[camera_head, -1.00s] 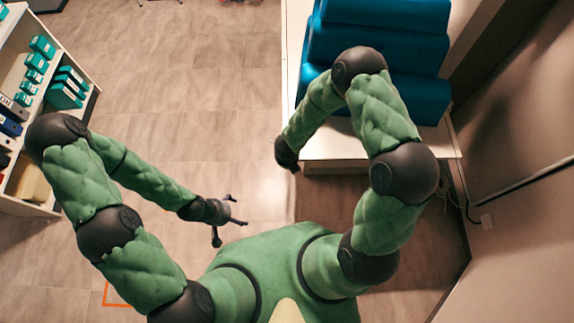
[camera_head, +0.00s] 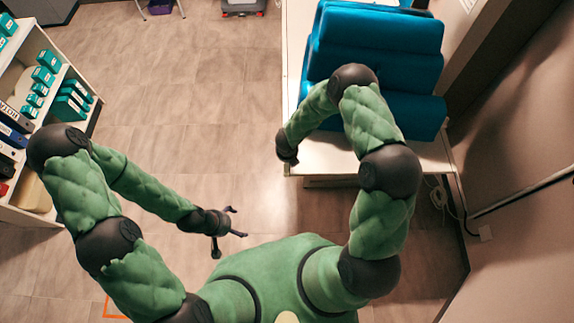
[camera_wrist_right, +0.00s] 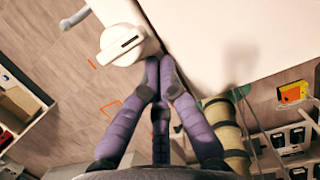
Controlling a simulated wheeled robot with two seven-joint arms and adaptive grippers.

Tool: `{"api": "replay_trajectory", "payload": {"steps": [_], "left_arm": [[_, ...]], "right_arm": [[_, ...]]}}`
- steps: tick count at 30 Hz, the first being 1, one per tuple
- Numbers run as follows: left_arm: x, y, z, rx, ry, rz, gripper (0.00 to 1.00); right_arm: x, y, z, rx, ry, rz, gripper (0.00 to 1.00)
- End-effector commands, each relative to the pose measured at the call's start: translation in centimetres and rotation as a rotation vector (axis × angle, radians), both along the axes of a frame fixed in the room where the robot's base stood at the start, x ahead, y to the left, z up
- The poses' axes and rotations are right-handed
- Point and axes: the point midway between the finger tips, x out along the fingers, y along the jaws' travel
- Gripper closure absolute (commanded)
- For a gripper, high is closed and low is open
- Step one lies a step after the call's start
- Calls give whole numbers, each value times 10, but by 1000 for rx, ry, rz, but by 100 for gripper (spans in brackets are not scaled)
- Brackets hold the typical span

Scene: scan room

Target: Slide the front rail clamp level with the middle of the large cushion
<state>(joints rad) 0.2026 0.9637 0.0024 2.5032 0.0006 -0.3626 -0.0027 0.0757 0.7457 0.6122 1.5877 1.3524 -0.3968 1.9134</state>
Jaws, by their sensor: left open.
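Blue cushions (camera_head: 375,35) lie stacked on a white table at the top right of the head view; my right arm covers part of them. My left gripper (camera_head: 233,222) is open and empty above the floor, left of the table. My right wrist is at the table's front left corner, its fingers hidden in the head view. In the right wrist view my right gripper (camera_wrist_right: 160,66) has its fingertips drawn together, with nothing seen between them. Just beyond them, beside the table edge, is a white rounded part with a dark slot (camera_wrist_right: 122,45); I cannot tell if it is the front rail clamp.
The white table (camera_head: 310,166) has a bare strip in front of the cushions. A shelf (camera_head: 88,112) with teal boxes and binders stands at the left. A wall and a cable (camera_head: 438,195) are at the right. The floor (camera_head: 190,90) between shelf and table is clear.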

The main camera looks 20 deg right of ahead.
Motion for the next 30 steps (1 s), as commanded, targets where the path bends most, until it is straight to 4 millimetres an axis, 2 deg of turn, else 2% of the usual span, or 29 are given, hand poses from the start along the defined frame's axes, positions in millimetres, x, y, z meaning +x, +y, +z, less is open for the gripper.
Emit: {"api": "replay_trajectory", "payload": {"steps": [1,6,12,30], "left_arm": [[0,0,8,0,0,0,9],[0,0,22,0,0,0,9],[0,0,32,0,0,0,9],[0,0,32,0,0,0,9]], "right_arm": [[9,-3,3,0,-1,-3,100],[33,-10,3,-2,-1,-2,100],[53,-15,1,0,-1,-1,100],[57,-19,-1,1,0,0,100]]}}
